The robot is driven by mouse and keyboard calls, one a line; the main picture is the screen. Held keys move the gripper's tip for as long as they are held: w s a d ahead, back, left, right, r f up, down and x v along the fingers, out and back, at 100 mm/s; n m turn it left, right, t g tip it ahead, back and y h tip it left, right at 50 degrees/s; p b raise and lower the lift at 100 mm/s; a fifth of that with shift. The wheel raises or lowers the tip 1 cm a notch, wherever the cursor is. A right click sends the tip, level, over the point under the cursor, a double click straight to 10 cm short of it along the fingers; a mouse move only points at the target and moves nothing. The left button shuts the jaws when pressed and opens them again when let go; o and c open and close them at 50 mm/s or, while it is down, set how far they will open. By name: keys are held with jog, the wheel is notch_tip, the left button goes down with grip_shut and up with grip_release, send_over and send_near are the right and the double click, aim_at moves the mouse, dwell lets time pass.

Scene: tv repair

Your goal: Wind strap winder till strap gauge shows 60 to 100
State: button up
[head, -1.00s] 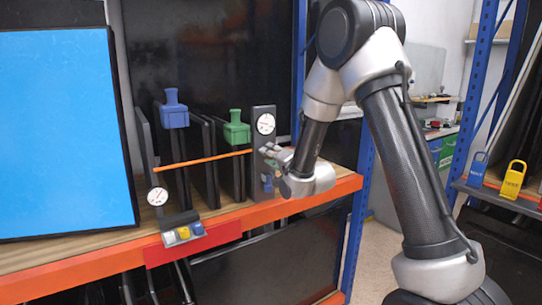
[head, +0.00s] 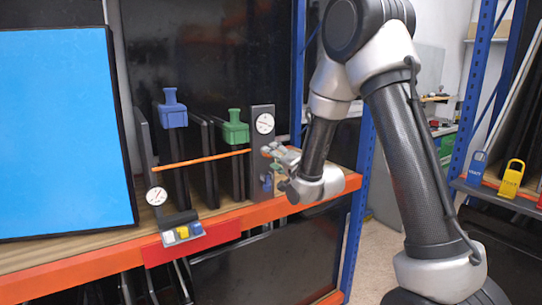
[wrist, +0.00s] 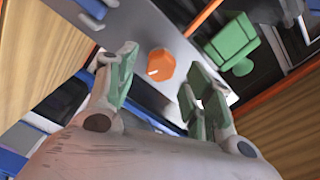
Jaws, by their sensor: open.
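An orange knob (wrist: 161,64) with a white mark, seemingly the strap winder, sits on a grey post (head: 262,113). My gripper (wrist: 160,78) is open, its green-padded fingers on either side of the knob in the wrist view; I cannot tell whether they touch it. In the head view my gripper (head: 272,155) is at the post and hides the knob. An orange strap (head: 200,159) runs from the post to a left upright. A round white gauge (head: 265,123) is on the post and another gauge (head: 156,196) is at the left; their readings are too small to tell.
Dark panels stand in the rack under a blue clamp (head: 173,109) and a green clamp (head: 235,128). A shelf with an orange front edge (head: 270,209) lies below. A blue-screened panel (head: 60,130) stands left. Padlocks, one yellow (head: 511,182), sit on the right shelf.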

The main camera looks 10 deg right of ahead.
jog(key=v, duration=0.4)
